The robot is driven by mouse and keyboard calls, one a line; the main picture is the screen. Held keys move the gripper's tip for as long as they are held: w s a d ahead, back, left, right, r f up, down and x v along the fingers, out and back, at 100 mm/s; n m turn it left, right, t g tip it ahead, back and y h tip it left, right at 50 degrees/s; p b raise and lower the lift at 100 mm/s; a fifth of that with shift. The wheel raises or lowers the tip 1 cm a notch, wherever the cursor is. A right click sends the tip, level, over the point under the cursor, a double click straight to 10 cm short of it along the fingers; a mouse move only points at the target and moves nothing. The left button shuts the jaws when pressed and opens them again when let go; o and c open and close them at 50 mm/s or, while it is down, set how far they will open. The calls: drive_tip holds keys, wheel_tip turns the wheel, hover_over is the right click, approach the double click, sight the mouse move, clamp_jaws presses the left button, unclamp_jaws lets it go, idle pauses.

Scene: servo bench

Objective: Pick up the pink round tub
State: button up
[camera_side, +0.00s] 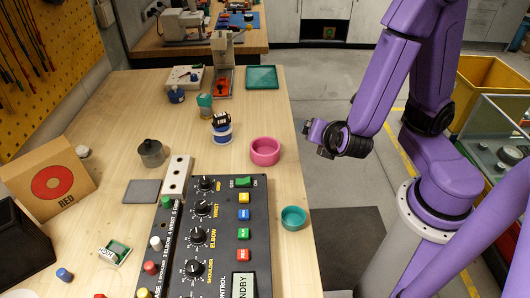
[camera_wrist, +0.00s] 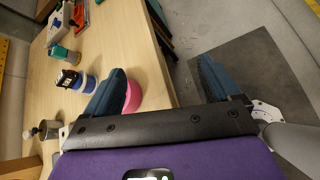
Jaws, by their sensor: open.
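The pink round tub (camera_side: 265,151) is a short, open-topped ring-shaped tub standing on the wooden bench near its right edge in the side view. In the wrist view the pink tub (camera_wrist: 133,97) shows partly, with the left finger covering some of it. My gripper (camera_side: 322,140) is to the right of the tub in the side view, past the bench edge and apart from it.
A teal round tub (camera_side: 293,218) stands right of the control panel (camera_side: 212,240). A blue-and-white spool (camera_side: 222,134) stands left of the pink tub. A green tray (camera_side: 261,78) lies farther back. Bare bench (camera_side: 262,112) lies between that tray and the pink tub.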

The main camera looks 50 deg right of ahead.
sight(257, 145)
drive_tip(key=w+a+n+t, duration=0.1)
drive_tip(key=w+a+f+n+t, duration=0.1)
drive_tip(key=n, duration=0.1)
drive_tip(key=w+a+f+n+t+y, duration=0.1)
drive_tip(key=n, duration=0.1)
drive_tip(key=a+f+n+y, duration=0.1)
drive_tip(key=a+n+t+y, duration=0.1)
drive_tip(key=n, duration=0.1)
drive_tip(key=w+a+f+n+y, duration=0.1)
drive_tip(key=shift+a+f+n+t, duration=0.3)
drive_tip(key=shift+a+n+t, duration=0.05)
drive_tip(key=shift+n+t, duration=0.05)
drive_tip(key=shift+w+a+f+n+y, duration=0.15)
drive_tip(key=shift+a+f+n+y, duration=0.2)
drive_tip(key=shift+n+y, duration=0.05)
drive_tip(key=shift+x, duration=3.7)
drive_tip(key=shift+r, duration=0.1)
drive_tip(key=c, duration=0.7)
drive_tip(key=shift+r, duration=0.15)
